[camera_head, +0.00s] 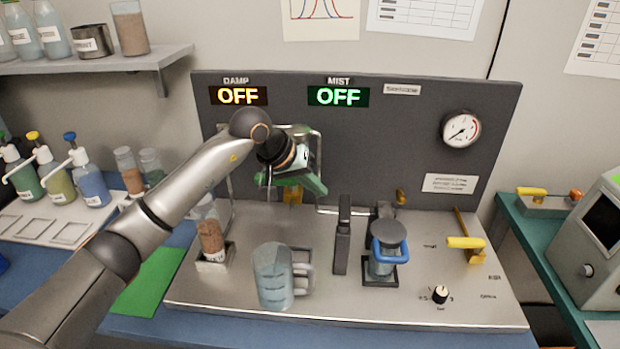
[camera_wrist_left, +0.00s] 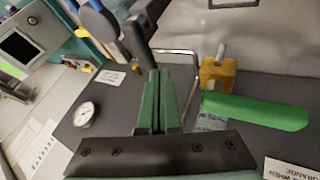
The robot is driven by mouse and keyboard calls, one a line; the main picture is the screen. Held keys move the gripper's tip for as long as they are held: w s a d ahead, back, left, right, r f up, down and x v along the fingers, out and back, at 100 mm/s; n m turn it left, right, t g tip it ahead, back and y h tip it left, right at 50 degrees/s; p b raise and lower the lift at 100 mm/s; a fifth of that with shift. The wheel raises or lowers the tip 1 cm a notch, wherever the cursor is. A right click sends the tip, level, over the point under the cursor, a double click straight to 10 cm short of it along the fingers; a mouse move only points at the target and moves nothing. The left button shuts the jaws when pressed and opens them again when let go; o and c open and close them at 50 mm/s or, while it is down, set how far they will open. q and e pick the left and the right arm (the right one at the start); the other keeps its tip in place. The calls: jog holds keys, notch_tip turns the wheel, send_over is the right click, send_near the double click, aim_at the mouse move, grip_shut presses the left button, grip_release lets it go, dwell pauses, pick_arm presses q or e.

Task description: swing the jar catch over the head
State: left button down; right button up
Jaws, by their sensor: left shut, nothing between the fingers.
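My left gripper (camera_head: 300,181) is at the back middle of the steel deck, in front of the dark panel. In the left wrist view its green fingers (camera_wrist_left: 160,80) are together with nothing between them. A bent metal wire frame (camera_head: 318,150) is close to it and also shows beside the fingers in the wrist view (camera_wrist_left: 188,62). A bright green bar (camera_wrist_left: 255,111) lies just right of the fingers, apart from them, near a yellow block (camera_wrist_left: 217,73). I cannot tell for sure which part is the jar catch; the head is partly hidden by my gripper. My right gripper is not in view.
A clear jug (camera_head: 272,278) stands on the deck front. A black upright lever (camera_head: 343,240) and a grey-capped jar with a blue handle (camera_head: 386,262) stand to its right. A jar of brown grains (camera_head: 210,238) is at left.

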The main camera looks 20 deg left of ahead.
aim_at(344, 212)
pick_arm(q)
jog(key=x, duration=0.5)
jog(key=shift+p, duration=0.3)
